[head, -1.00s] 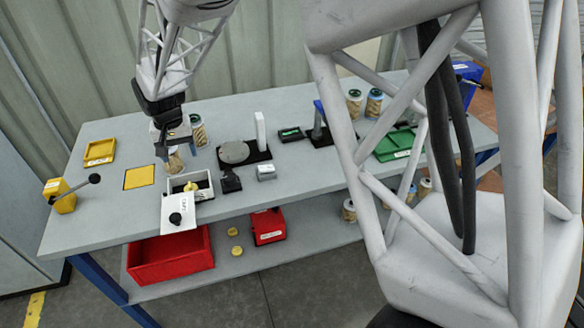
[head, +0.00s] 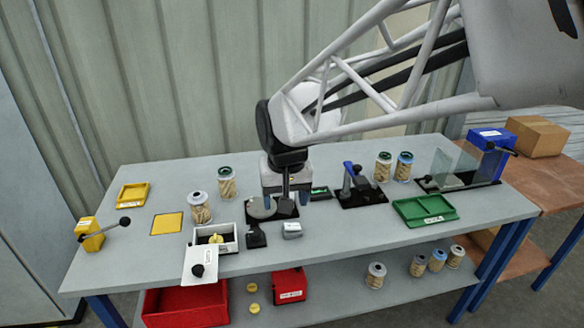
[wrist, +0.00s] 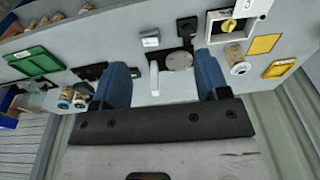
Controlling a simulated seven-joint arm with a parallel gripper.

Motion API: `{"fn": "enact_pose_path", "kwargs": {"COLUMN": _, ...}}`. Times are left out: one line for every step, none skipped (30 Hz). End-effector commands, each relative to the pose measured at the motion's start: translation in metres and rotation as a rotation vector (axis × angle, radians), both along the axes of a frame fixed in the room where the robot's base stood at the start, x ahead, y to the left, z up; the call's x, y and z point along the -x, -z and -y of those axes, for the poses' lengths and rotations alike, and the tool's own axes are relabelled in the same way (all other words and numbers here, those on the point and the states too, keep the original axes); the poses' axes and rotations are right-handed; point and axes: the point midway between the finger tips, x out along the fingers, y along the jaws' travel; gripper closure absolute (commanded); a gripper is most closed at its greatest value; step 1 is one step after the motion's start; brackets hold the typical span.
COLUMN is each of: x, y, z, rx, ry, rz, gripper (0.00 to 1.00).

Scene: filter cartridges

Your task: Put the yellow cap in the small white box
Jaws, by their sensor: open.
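The small white box (head: 229,240) stands at the front left of the bench, with a white labelled plate with a black knob in front of it. A yellow cap (head: 215,239) shows inside the box. The wrist view also shows the box (wrist: 250,8) with the yellow cap (wrist: 229,25) in it. My gripper (head: 286,198) is to the right of the box, over the round grey plate on its black base. Its blue fingers (wrist: 163,80) are apart, with nothing between them.
A cartridge (head: 201,210) stands behind the box. A white upright post (wrist: 154,78) shows between my fingers in the wrist view, farther off. A green tray (head: 425,210) lies right.

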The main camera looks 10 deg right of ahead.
Motion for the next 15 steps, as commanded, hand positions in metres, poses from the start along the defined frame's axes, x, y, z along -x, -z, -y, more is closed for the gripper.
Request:
{"fn": "enact_pose_path", "kwargs": {"x": 0.014, "y": -0.005, "z": 0.01, "rx": 0.0, "ry": 0.003, "rz": 0.011, "gripper": 0.32}}
{"fn": "enact_pose_path", "kwargs": {"x": 0.021, "y": -0.007, "z": 0.015, "rx": 0.001, "ry": 0.004, "rz": 0.017, "gripper": 0.32}}
{"fn": "enact_pose_path", "kwargs": {"x": 0.032, "y": -0.009, "z": 0.021, "rx": 0.002, "ry": 0.006, "rz": 0.021, "gripper": 0.32}}
{"fn": "enact_pose_path", "kwargs": {"x": 0.039, "y": -0.01, "z": 0.026, "rx": 0.002, "ry": 0.005, "rz": 0.027, "gripper": 0.32}}
{"fn": "enact_pose_path", "kwargs": {"x": 0.047, "y": -0.011, "z": 0.03, "rx": 0.003, "ry": 0.005, "rz": 0.031, "gripper": 0.32}}
{"fn": "enact_pose_path", "kwargs": {"x": 0.057, "y": -0.013, "z": 0.036, "rx": 0.004, "ry": 0.007, "rz": 0.038, "gripper": 0.32}}
{"fn": "enact_pose_path", "kwargs": {"x": 0.065, "y": -0.014, "z": 0.04, "rx": 0.006, "ry": 0.008, "rz": 0.042, "gripper": 0.32}}
{"fn": "enact_pose_path", "kwargs": {"x": 0.073, "y": -0.015, "z": 0.044, "rx": 0.006, "ry": 0.007, "rz": 0.047, "gripper": 0.32}}
{"fn": "enact_pose_path", "kwargs": {"x": 0.084, "y": -0.015, "z": 0.05, "rx": 0.008, "ry": 0.008, "rz": 0.053, "gripper": 0.32}}
{"fn": "enact_pose_path", "kwargs": {"x": 0.091, "y": -0.016, "z": 0.054, "rx": 0.009, "ry": 0.009, "rz": 0.058, "gripper": 0.32}}
{"fn": "enact_pose_path", "kwargs": {"x": 0.099, "y": -0.016, "z": 0.057, "rx": 0.01, "ry": 0.009, "rz": 0.063, "gripper": 0.32}}
{"fn": "enact_pose_path", "kwargs": {"x": 0.109, "y": -0.016, "z": 0.062, "rx": 0.012, "ry": 0.01, "rz": 0.069, "gripper": 0.32}}
{"fn": "enact_pose_path", "kwargs": {"x": 0.116, "y": -0.016, "z": 0.065, "rx": 0.014, "ry": 0.01, "rz": 0.074, "gripper": 0.32}}
{"fn": "enact_pose_path", "kwargs": {"x": 0.124, "y": -0.015, "z": 0.068, "rx": 0.015, "ry": 0.011, "rz": 0.077, "gripper": 0.32}}
{"fn": "enact_pose_path", "kwargs": {"x": 0.132, "y": -0.015, "z": 0.071, "rx": 0.017, "ry": 0.011, "rz": 0.084, "gripper": 0.32}}
